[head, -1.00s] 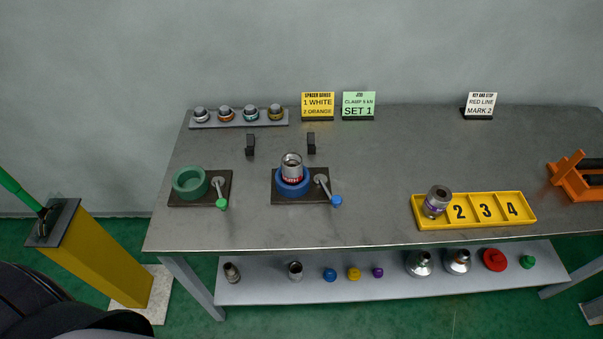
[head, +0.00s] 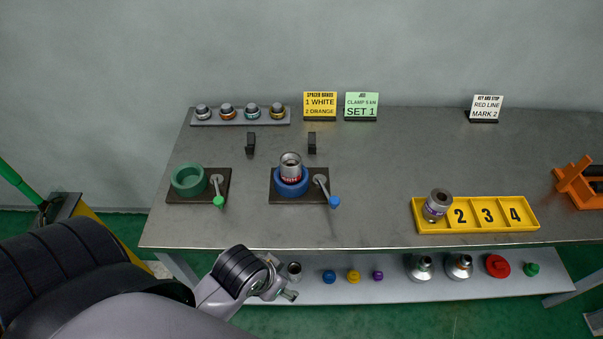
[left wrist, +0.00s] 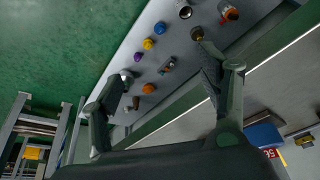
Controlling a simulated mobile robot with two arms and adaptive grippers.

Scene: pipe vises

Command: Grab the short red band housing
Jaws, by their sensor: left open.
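A grey metal housing with a red band (head: 291,168) stands upright in the blue vise (head: 290,188) on the bench. A housing with an orange-red patch (left wrist: 228,11) lies on the shelf in the left wrist view; I cannot tell whether it is a red band. A plain grey housing (head: 295,270) stands on the lower shelf. My left gripper (left wrist: 166,65) is open and empty, with its fingers spread over the shelf. In the head view my left arm is in front of the shelf's left part and hides what is there. My right gripper is not in view.
The lower shelf (head: 395,288) also holds coloured knobs, metal cones and further small parts at the back. The bench edge (head: 340,249) overhangs it.

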